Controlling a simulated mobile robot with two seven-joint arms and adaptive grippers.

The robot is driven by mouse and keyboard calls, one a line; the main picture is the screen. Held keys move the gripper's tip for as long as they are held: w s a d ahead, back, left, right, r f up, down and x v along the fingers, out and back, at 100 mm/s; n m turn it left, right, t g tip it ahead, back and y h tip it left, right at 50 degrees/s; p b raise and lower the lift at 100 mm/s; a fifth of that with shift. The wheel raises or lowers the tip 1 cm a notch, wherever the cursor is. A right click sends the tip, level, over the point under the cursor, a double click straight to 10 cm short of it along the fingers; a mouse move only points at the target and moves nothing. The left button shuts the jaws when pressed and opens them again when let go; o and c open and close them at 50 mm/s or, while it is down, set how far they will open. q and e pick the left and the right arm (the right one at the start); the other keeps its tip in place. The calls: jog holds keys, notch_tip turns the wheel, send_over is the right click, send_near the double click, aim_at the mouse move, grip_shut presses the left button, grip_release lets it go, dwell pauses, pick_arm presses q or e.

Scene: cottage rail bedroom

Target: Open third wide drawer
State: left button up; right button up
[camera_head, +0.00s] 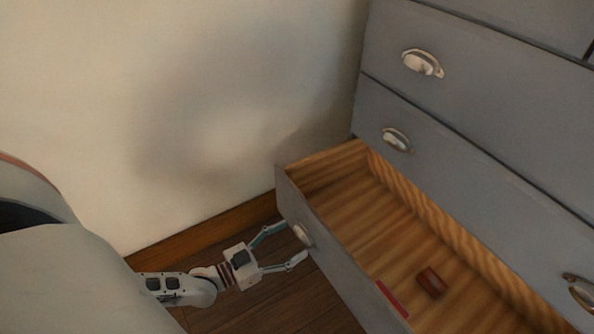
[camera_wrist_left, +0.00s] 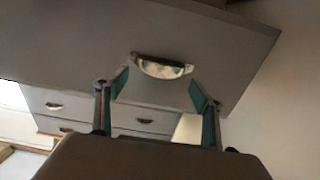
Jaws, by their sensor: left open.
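A wide grey drawer (camera_head: 335,262) low in the grey chest stands pulled out, showing its wooden inside. Its metal cup handle (camera_head: 303,235) is on the outer face near the left end. My left gripper (camera_head: 295,242) is open, with its fingertips close to either side of this handle. In the left wrist view the handle (camera_wrist_left: 162,68) lies just beyond and between the open fingers (camera_wrist_left: 160,90). I cannot tell whether the fingers touch it. My right gripper is not in view.
A small brown box (camera_head: 432,282) and a flat red item (camera_head: 392,299) lie in the open drawer. Closed drawers with cup handles (camera_head: 397,139) are above it. A plain wall (camera_head: 220,110) stands behind at left. The wooden floor (camera_head: 270,300) below the gripper looks clear.

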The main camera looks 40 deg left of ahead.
pick_arm(q)
jog(key=v, duration=0.8)
jog(key=shift+s, duration=0.4)
jog(key=shift+a, duration=0.15)
